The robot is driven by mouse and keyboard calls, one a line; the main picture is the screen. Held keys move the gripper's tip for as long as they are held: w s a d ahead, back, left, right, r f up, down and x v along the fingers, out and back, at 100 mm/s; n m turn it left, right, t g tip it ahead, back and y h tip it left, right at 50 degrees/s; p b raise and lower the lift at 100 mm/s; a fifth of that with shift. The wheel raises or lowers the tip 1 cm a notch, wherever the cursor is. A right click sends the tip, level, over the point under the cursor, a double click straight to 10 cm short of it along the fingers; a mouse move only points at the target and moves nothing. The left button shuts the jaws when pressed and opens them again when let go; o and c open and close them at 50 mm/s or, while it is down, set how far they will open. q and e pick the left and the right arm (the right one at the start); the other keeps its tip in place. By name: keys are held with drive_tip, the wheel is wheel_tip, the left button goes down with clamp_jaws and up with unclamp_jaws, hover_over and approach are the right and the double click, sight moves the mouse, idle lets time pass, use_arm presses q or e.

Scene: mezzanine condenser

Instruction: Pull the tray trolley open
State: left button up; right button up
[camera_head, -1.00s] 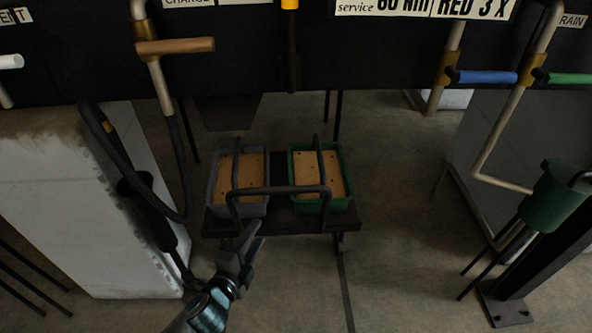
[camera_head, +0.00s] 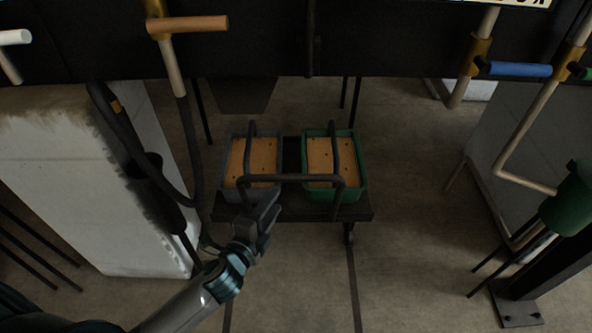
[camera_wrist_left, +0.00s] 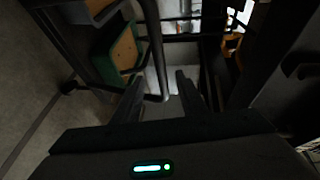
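The tray trolley (camera_head: 356,212) is a low dark cart standing on the floor in the middle of the head view. It carries a grey tray (camera_head: 228,166) and a green tray (camera_head: 361,172), each with a tan perforated board. A dark bar handle (camera_head: 315,178) crosses its near side. My left gripper (camera_head: 268,205) is at the handle's left part. In the left wrist view its fingers (camera_wrist_left: 160,85) are apart, and the handle bar (camera_wrist_left: 155,45) shows in line with the gap between them. I cannot tell whether they touch it. My right gripper is in neither view.
A white block (camera_head: 75,190) with a black hose (camera_head: 185,205) stands on the left. A green funnel-like vessel (camera_head: 568,205) and a dark post foot (camera_head: 515,305) are on the right. A dark panel (camera_head: 390,45) spans the top. The floor right of the trolley is clear.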

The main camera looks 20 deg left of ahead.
use_arm(q)
drive_tip(key=b+x, duration=0.1)
drive_tip(key=x, duration=1.5)
drive_tip(key=shift+s+a, duration=0.1)
clamp_jaws()
